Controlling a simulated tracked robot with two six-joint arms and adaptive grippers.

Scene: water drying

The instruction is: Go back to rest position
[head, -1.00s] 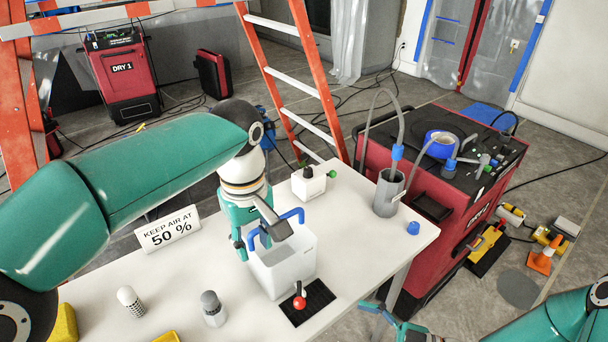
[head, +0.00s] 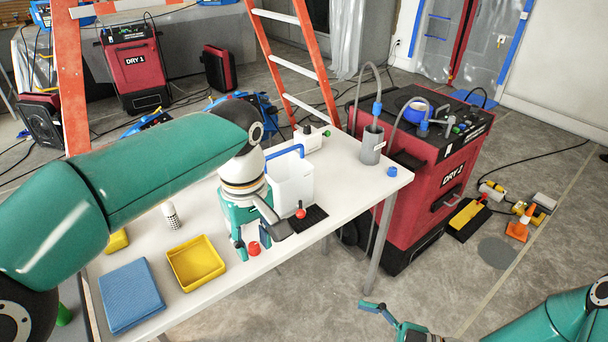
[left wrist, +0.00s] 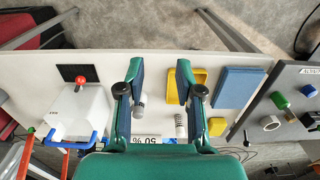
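My left gripper (head: 252,246) is over the front of the white table (head: 345,192). In the left wrist view its fingers (left wrist: 160,78) are spread apart with nothing held between them. A white container (head: 294,178) with a blue handle (head: 285,151) stands upright on the table, behind and right of the gripper, apart from it. It also shows in the left wrist view (left wrist: 78,115). My right gripper (head: 388,318) is low at the bottom of the head view, off the table. Its fingers are only partly visible, and no held thing shows.
A yellow tray (head: 195,264), a blue cloth (head: 130,296) and a white cylinder (head: 171,215) are on the table's left. A red-knobbed lever (head: 300,212) stands by the container. The DRY 2 machine (head: 440,190) is right of the table; a ladder (head: 290,62) stands behind.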

